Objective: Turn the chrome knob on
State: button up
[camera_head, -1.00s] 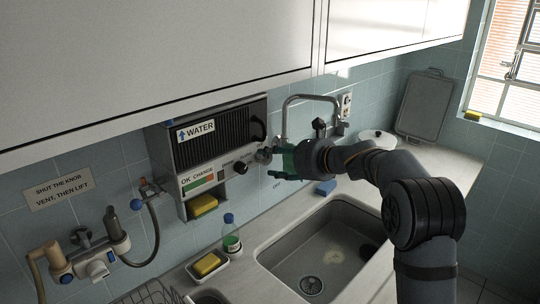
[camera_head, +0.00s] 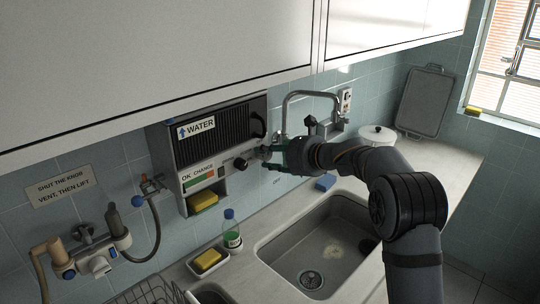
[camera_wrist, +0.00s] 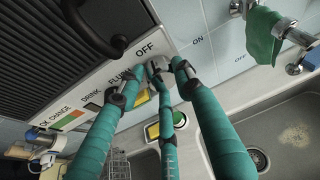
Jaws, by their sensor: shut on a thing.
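The chrome knob (camera_head: 263,152) is at the right end of the wall-mounted WATER unit (camera_head: 215,140). In the wrist view the knob (camera_wrist: 158,66) sits beside the unit's OFF label. My gripper (camera_head: 270,157) is at that end of the unit. In the wrist view its teal fingers (camera_wrist: 160,76) come together around the knob and are shut on it. The fingers and dark fingertips hide much of the knob, so its exact turn position is hard to read.
A tap (camera_head: 300,98) stands to the right, with a green cloth (camera_wrist: 263,34) hanging there. The sink (camera_head: 325,240), a bottle (camera_head: 231,232) and a yellow sponge (camera_head: 208,260) in a dish are below.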

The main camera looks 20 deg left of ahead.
jog(key=shift+w+d+f, duration=0.1)
jog(key=shift+d, duration=0.05)
jog(key=c, duration=0.4)
